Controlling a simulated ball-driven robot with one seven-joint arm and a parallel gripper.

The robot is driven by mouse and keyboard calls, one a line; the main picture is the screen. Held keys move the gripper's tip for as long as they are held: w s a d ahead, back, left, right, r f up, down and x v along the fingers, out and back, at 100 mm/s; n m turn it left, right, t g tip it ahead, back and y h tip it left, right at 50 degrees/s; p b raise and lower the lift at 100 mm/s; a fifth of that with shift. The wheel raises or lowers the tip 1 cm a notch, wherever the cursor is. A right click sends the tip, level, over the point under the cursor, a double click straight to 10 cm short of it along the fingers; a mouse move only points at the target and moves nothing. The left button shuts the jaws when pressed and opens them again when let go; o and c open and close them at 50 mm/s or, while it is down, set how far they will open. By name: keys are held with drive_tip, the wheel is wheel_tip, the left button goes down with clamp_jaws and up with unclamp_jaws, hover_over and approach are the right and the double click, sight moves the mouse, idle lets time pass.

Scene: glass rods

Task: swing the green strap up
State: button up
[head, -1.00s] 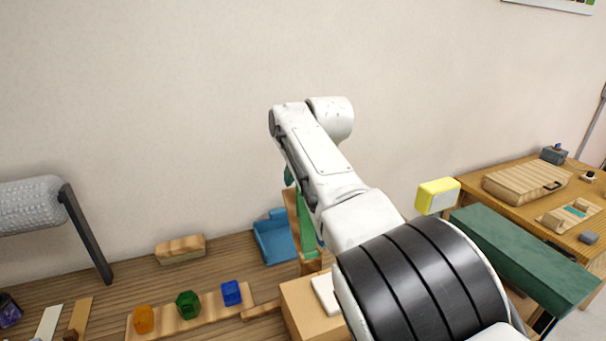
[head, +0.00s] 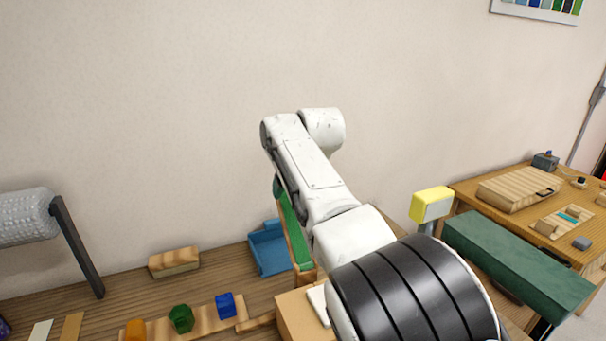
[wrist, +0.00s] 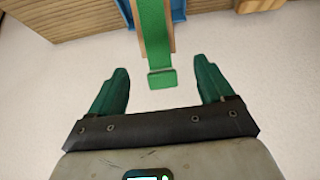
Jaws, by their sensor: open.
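The green strap (head: 295,232) stands over a wooden strip on the bench in the head view, its top leaning left. In the wrist view the strap (wrist: 154,30) runs down from the top edge along the wooden strip and ends in a bent green tab (wrist: 162,78). My gripper (wrist: 161,76) has two dark green fingers spread wide, and the tab shows between their tips with a gap on each side. I cannot tell whether the tab is at the same depth as the fingers. In the head view my arm hides most of my gripper.
A blue tray (head: 268,250) stands close behind the strap. A wooden block (head: 174,262) and a board with coloured glass pieces (head: 205,314) lie to the left. A yellow-faced box (head: 432,204) and a long dark green box (head: 515,262) stand to the right.

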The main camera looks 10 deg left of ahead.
drive_tip(key=b+v, duration=0.2)
drive_tip(key=v, duration=0.8)
drive_tip(key=shift+d, duration=0.35)
drive_tip(key=shift+s, duration=0.1)
